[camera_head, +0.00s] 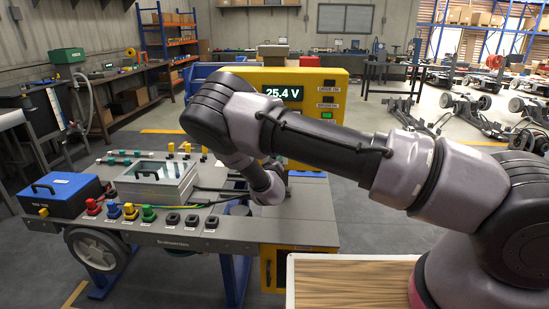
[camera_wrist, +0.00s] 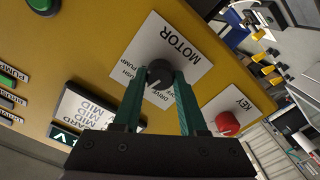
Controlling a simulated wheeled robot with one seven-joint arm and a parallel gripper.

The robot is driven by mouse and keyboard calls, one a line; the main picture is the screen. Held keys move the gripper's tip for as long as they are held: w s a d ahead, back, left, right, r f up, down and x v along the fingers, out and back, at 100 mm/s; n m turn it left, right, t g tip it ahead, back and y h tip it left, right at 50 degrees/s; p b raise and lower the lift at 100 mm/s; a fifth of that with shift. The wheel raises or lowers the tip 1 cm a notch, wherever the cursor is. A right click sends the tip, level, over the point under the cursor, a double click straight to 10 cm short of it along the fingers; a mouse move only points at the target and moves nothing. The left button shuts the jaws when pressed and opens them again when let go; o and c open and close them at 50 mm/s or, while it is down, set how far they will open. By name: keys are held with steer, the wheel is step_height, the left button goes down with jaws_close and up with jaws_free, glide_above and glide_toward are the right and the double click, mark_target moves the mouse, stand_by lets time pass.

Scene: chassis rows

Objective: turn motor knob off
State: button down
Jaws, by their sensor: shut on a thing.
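The motor knob (camera_wrist: 158,71) is a black round knob on a white plate (camera_wrist: 184,40) marked MOTOR, with smaller words by it, one reading DRIVE. My gripper (camera_wrist: 161,83) has its teal fingers on either side of the knob and is shut on it. The knob's exact pointer setting is hard to read. In the head view, my arm reaches to the yellow panel (camera_head: 338,136), and the gripper and knob are hidden behind it.
A red knob (camera_wrist: 227,123) marked KEY sits close right of my fingers. A green button (camera_wrist: 8,78) and dark label plates are at left. The panel's display (camera_head: 283,93) reads 25.4 V. A grey bench (camera_head: 270,234) with colored connectors and a blue case (camera_head: 62,192) stands at left.

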steer(key=shift+f+n, duration=0.2)
steer(key=shift+n, duration=8)
steer(key=shift+c, duration=2.2)
jaws_free()
steer(key=s, duration=1.1)
steer(key=shift+a, duration=0.25)
